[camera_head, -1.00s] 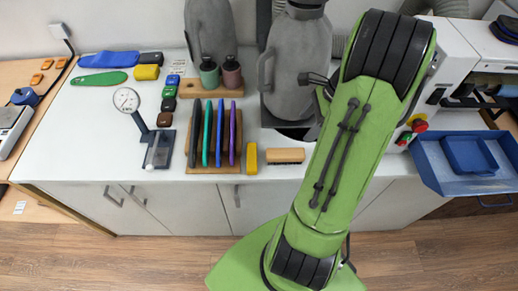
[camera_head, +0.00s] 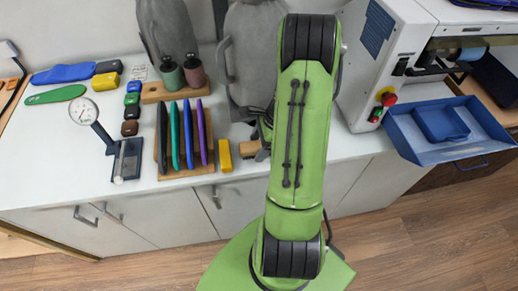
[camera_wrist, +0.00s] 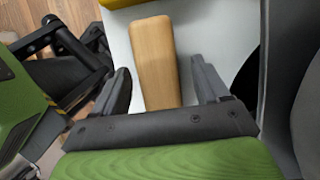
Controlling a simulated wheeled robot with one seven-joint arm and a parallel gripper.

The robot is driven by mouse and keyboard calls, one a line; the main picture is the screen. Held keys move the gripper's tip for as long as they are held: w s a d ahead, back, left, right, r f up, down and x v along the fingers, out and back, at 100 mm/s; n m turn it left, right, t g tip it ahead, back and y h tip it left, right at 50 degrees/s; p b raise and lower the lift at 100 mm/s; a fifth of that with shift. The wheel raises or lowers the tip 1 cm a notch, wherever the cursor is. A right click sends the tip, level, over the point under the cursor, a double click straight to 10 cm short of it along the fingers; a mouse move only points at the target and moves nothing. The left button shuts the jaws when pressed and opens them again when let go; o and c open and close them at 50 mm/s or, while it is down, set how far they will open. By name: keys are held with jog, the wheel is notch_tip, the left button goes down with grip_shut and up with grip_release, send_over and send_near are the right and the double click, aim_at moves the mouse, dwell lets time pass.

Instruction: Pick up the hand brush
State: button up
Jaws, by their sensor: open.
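The hand brush (camera_head: 249,148) lies on the white bench top near its front edge. In the head view my arm hides most of it, and its dark bristles do not show clearly. In the wrist view its light wooden back (camera_wrist: 153,52) runs upward between my fingers. My gripper (camera_wrist: 162,82) is open, with one finger on each side of the brush's near part. I cannot tell whether either finger touches it.
A yellow block (camera_head: 224,155) lies just left of the brush. Further left is a wooden rack (camera_head: 185,173) with several coloured upright pieces. A large grey form (camera_head: 250,50) stands behind. A blue tray (camera_head: 452,150) juts out at the right below a white machine (camera_head: 405,45).

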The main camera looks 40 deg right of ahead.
jog(key=shift+s+f, duration=0.1)
jog(key=shift+f, duration=0.1)
dwell(0.4)
jog(key=c, duration=1.1)
